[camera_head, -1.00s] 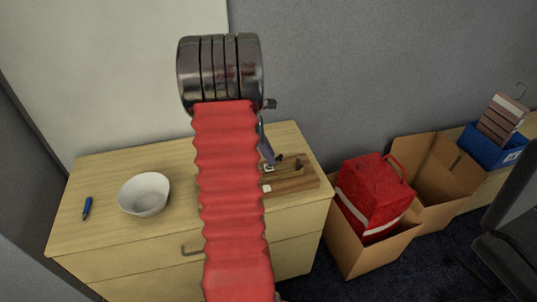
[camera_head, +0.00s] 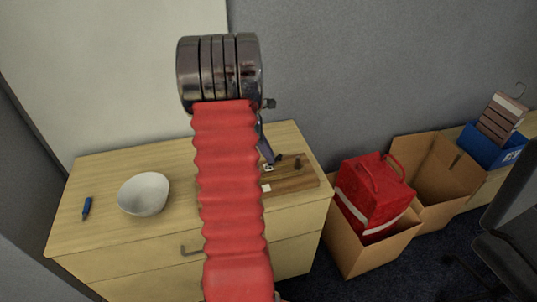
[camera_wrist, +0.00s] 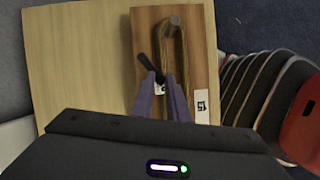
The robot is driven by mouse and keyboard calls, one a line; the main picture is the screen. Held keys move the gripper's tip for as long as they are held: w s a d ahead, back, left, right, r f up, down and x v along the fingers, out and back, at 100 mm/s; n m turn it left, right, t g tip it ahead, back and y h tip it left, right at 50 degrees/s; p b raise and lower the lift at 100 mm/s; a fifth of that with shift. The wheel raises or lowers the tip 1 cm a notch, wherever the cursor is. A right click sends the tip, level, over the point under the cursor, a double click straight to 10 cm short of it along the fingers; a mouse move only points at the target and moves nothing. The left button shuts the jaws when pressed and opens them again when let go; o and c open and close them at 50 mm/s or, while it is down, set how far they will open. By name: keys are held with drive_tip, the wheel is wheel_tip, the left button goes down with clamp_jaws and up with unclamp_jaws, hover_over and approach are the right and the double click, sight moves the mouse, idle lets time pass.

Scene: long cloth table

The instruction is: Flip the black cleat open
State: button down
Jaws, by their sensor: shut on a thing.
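A brown wooden board (camera_head: 308,181) lies on the right part of the table and also shows in the wrist view (camera_wrist: 204,72). The black part stands out above the fingertips. The exact contact is hidden between the fingers. In the head view my gripper (camera_head: 267,156) shows only partly beside my arm, with its tip at the board.
Right of the table are cardboard boxes (camera_head: 362,246), a red bag (camera_head: 375,195) and a blue bin (camera_head: 492,148). A white label (camera_wrist: 202,106) is on the board.

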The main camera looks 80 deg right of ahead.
drive_tip(key=shift+w+d+m, duration=0.15)
drive_tip(key=shift+d+m, duration=0.05)
drive_tip(key=shift+m, duration=0.2)
drive_tip(key=shift+w+d+m+y, duration=0.4)
drive_tip(key=shift+w+m+y, duration=0.1)
drive_tip(key=shift+m, duration=0.6)
drive_tip(key=shift+w+d+m+y, duration=0.2)
drive_tip(key=shift+d+m+y, duration=0.2)
drive_tip(key=shift+m, duration=0.5)
drive_tip(key=shift+w+d+m+y, duration=0.15)
drive_tip(key=shift+d+m+y, duration=0.25)
drive_tip(key=shift+m, duration=0.5)
drive_tip(key=c, duration=1.7)
unclamp_jaws()
drive_tip(key=shift+c, duration=0.2)
drive_tip(key=v, duration=1.3)
drive_tip(key=shift+w+r, duration=0.25)
drive_tip(key=shift+r, duration=0.05)
